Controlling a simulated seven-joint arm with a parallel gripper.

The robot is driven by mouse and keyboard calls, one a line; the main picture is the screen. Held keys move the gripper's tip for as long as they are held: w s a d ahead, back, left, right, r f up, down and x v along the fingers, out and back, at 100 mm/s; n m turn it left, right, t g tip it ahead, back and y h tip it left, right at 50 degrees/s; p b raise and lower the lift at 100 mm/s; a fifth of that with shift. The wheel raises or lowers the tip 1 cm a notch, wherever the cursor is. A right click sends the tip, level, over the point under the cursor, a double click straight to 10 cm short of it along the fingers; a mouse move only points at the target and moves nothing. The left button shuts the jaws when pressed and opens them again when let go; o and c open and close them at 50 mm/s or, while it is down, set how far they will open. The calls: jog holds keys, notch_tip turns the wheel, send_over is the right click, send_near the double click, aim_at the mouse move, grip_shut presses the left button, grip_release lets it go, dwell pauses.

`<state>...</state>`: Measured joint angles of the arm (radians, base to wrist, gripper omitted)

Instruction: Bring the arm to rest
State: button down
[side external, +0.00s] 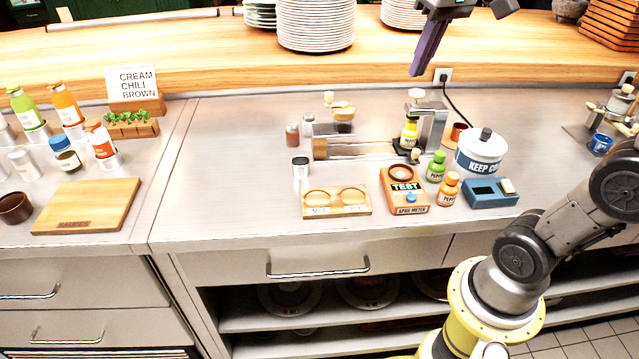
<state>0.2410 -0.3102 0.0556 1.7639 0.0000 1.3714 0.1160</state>
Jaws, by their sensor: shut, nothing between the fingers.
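My gripper (429,47) shows at the top of the side external view, right of centre. Its purple fingers point down and are pressed together with nothing between them. It is raised high, in front of the wooden shelf, and touches none of the things on the steel counter (240,150). My arm rises from a yellow base at the lower right. The links between the arm's visible part and the gripper are partly out of the picture.
Below the gripper stand a pot labelled "KEEP CO..." (481,155), an orange test meter (404,190), several small bottles, a blue box (490,193) and a wooden two-hole holder (336,202). Plates (316,25) are stacked behind.

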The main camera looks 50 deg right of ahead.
jog(key=s+a+f+n+t, duration=0.2)
jog(key=s+a+f+n, duration=0.2)
jog(key=s+f, duration=0.5)
notch_tip(320, 180, down, 3)
jog(key=shift+s+a+f+t+y, duration=0.2)
jog(key=shift+s+a+t+y, duration=0.15)
jog(key=shift+a, duration=0.85)
